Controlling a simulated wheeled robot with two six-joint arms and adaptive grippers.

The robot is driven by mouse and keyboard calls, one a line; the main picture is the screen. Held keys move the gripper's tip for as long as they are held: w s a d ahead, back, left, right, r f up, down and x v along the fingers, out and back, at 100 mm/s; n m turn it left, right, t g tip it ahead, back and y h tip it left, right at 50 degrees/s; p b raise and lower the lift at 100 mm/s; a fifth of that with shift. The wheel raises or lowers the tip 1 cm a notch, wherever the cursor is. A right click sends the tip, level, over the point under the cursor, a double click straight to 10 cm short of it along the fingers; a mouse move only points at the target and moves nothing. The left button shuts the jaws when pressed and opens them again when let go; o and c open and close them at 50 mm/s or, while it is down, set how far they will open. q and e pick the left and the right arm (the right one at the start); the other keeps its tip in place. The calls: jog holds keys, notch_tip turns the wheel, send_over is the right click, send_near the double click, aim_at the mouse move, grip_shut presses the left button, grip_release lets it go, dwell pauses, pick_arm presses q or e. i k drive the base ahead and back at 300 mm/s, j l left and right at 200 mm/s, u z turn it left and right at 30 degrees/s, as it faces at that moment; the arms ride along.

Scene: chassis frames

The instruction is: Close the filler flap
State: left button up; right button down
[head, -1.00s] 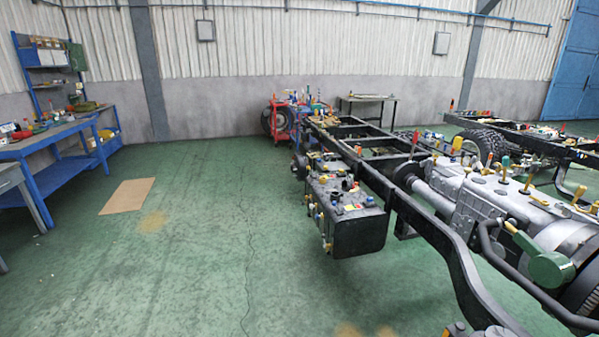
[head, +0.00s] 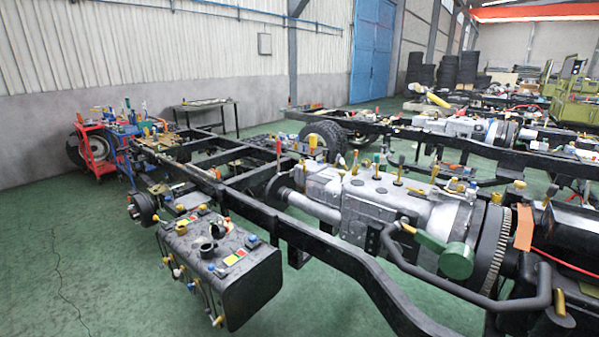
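A black tank (head: 245,285) hangs on the near side of the long black chassis frame (head: 330,262), left of the middle in the head view. Its top carries a dark round filler neck (head: 207,250), several coloured caps and yellow and red labels. A dark raised part stands near the neck, but it is too small to tell whether it is the filler flap or how far it is open. Neither of my grippers shows in the head view.
A grey gearbox (head: 375,205) with a green cylinder (head: 456,261) fills the right of the chassis. A red trolley (head: 97,150) and a dark table (head: 205,107) stand at the back. A second chassis (head: 450,140) lies behind. The green floor (head: 60,270) at left is clear.

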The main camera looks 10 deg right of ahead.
aim_at(366, 163)
jog(key=i+j+z, duration=0.2)
jog(key=i+z, duration=0.2)
jog(key=i+j+z, duration=0.2)
jog(key=z, duration=0.15)
jog(key=i+j+z, duration=0.25)
jog(key=j+z, duration=0.15)
jog(key=i+j+u, duration=0.2)
jog(key=i+u, duration=0.2)
jog(key=i+j+u, duration=0.1)
jog(key=i+u, duration=0.15)
jog(key=u, duration=0.2)
